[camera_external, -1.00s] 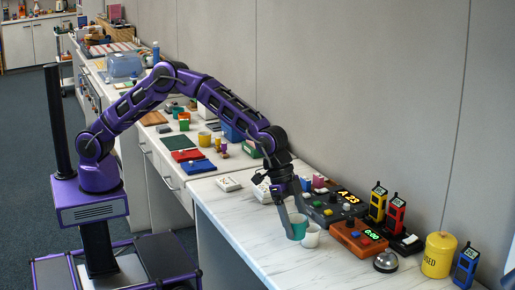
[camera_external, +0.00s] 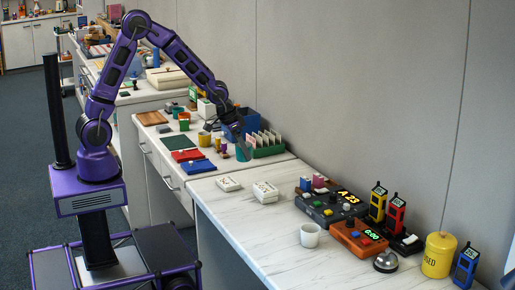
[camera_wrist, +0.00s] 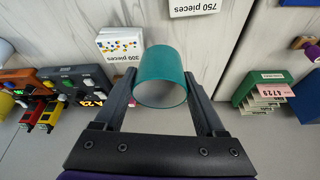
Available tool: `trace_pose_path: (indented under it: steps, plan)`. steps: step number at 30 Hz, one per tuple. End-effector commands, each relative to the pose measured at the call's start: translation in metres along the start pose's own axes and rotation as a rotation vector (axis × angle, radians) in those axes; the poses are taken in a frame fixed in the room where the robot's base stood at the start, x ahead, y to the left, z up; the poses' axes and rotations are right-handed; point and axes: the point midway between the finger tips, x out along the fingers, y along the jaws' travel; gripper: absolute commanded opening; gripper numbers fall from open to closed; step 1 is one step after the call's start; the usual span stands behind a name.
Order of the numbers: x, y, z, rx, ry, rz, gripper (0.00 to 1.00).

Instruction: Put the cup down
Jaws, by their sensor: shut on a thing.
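A teal cup (camera_external: 243,153) is between the fingers of my gripper (camera_external: 240,140), beside the green card box at the near end of the far counter. In the wrist view the teal cup (camera_wrist: 161,72) sits between the two dark fingers of my gripper (camera_wrist: 163,88), which is shut on it. Its open rim faces the camera. I cannot tell whether the cup's base touches the counter. A white cup (camera_external: 310,236) stands alone on the near counter; part of it shows at the left edge of the wrist view (camera_wrist: 5,50).
The green box (camera_external: 268,146) with white cards stands right beside the cup, near the wall. White piece boxes (camera_external: 265,192), a red and a blue mat (camera_external: 198,166) and a yellow cup (camera_external: 204,138) are nearby. Consoles with lit displays (camera_external: 332,206) line the wall.

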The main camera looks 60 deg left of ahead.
Motion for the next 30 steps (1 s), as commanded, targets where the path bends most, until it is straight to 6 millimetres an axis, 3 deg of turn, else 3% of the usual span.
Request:
trace_pose_path:
  steps: [1,3,6,12,17,20,23,30]
  plan:
    - [-0.007,-0.019,0.010,-0.046,0.001,-0.017,0.13]
    - [-0.011,-0.036,0.021,-0.092,0.001,-0.033,0.13]
    - [-0.015,-0.052,0.032,-0.136,0.002,-0.048,0.13]
    - [-0.017,-0.060,0.039,-0.160,0.003,-0.056,0.13]
    - [-0.015,-0.054,0.034,-0.148,0.003,-0.050,0.13]
    - [-0.008,-0.037,0.020,-0.115,0.004,-0.035,0.13]
    - [0.004,-0.008,-0.001,-0.060,0.003,-0.011,0.13]
    - [0.030,0.089,-0.048,0.093,0.004,0.053,0.13]
